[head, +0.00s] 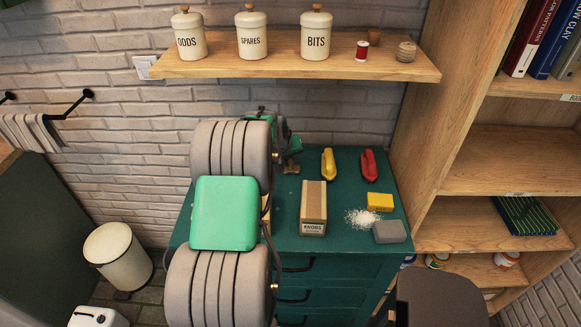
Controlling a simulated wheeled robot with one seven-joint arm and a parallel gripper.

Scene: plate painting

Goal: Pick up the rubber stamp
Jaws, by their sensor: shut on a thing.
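My gripper (291,164) is small in the head view, at the far end of my arm, low over the back left of the green cabinet's top. It is shut on a small brownish thing that looks like the rubber stamp. Its shape is mostly hidden by the gripper and too small to make out. I cannot tell whether it touches the cabinet top. No other rubber stamp is plain to see. My arm covers the left part of the cabinet.
The green cabinet (340,240) bears a KNOBS box (313,208), a yellow tool (328,164), a red tool (369,166), a yellow box (380,202), a grey block (389,231) and white powder (362,217). A wall shelf (290,66) with canisters hangs above; a bookcase (450,150) stands right.

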